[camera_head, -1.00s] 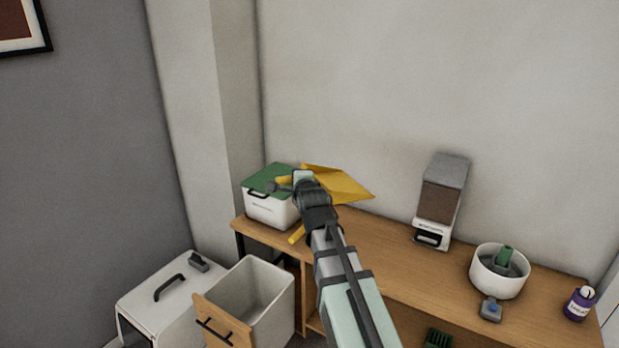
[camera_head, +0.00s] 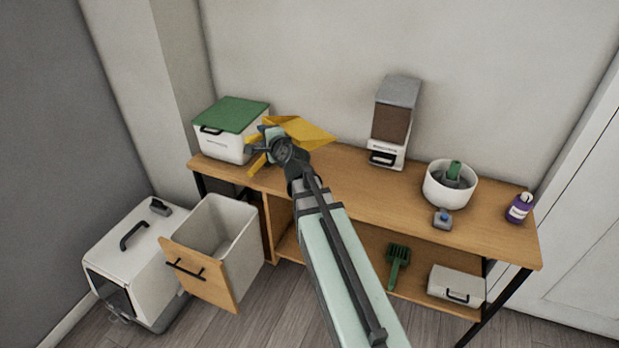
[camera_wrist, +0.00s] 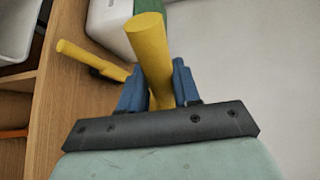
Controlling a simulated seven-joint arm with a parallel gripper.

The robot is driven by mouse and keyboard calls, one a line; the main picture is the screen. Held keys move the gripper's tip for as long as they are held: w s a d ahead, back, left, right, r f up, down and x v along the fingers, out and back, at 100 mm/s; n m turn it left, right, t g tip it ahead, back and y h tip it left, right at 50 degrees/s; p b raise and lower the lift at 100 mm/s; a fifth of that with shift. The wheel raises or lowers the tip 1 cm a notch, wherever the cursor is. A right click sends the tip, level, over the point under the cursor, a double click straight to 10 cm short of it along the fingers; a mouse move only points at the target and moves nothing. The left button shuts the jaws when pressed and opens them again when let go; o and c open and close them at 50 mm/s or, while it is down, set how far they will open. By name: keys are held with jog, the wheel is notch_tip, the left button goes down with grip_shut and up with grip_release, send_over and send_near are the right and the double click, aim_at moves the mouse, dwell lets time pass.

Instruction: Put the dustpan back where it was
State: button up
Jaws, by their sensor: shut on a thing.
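The yellow dustpan (camera_head: 300,130) is held at the end of my arm, above the left part of the wooden bench top. My gripper (camera_head: 272,145) is shut on its yellow handle, which stands between the blue fingers in the wrist view (camera_wrist: 152,55). A second yellow rod (camera_wrist: 85,58) shows beside it in the wrist view, apart from the fingers; its other end is hidden. The pan lies to the right of my gripper in the head view. Whether the dustpan touches the bench top I cannot tell.
A white box with a green lid (camera_head: 231,130) stands just left of the dustpan. A food dispenser (camera_head: 392,120), a white bowl (camera_head: 450,186) and a purple bottle (camera_head: 519,208) stand to the right. An open bin (camera_head: 222,235) and a white carrier (camera_head: 128,262) stand below left. The bench's middle is clear.

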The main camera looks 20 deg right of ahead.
jog(key=s+d+f+n+g+y, duration=0.2)
jog(key=s+d+f+n+y, duration=0.45)
jog(key=f, duration=0.35)
notch_tip(320, 180, down, 10)
jog(key=shift+s+a, duration=0.15)
jog(key=shift+s, duration=0.05)
dwell(0.6)
jog(key=shift+f+m, duration=0.1)
jog(key=shift+m, duration=0.15)
jog(key=o, duration=1)
jog(key=v, duration=1.2)
